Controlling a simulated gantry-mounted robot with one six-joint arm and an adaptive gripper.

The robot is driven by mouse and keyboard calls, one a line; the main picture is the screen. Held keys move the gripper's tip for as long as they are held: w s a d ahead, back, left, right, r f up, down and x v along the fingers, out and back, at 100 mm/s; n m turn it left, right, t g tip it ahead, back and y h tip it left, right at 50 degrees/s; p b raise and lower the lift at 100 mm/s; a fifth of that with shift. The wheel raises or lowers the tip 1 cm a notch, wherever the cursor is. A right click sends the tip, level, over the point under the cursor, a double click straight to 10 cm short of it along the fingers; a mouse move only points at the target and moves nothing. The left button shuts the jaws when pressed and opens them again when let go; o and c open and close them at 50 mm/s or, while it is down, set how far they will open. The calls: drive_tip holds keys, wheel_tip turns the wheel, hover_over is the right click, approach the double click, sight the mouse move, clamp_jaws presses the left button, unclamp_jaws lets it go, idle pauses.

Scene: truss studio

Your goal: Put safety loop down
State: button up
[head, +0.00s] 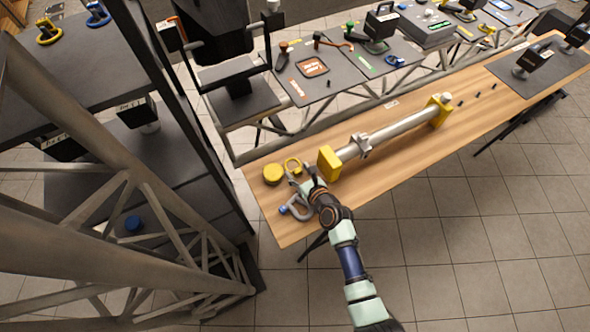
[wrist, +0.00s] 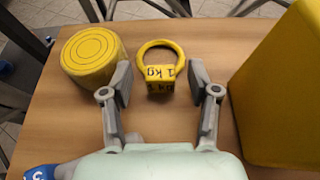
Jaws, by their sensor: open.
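The safety loop is a yellow ring with a small yellow block marked "1 kg" (wrist: 161,80). It rests on the wooden table and also shows in the head view (head: 292,161). My gripper (wrist: 160,82) is open, with one finger on each side of the loop's block and a visible gap on both sides. In the head view my gripper (head: 302,178) is low over the table's left end, just in front of the loop and partly hiding it. Nothing is held between the fingers.
A yellow round puck (wrist: 92,58) stands left of the loop. A large yellow block (wrist: 282,85) stands to the right, an end of the silver bar assembly (head: 395,130). A grey shackle with a blue end (head: 297,208) lies near the table's front edge. Bare wood (head: 268,198) surrounds them.

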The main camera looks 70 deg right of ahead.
drive_tip(key=shift+c, duration=0.3)
clamp_jaws()
drive_tip(key=shift+r, duration=0.1)
wheel_tip(320, 180, up, 41)
drive_tip(key=p, duration=3)
drive_tip(key=shift+p, duration=0.35)
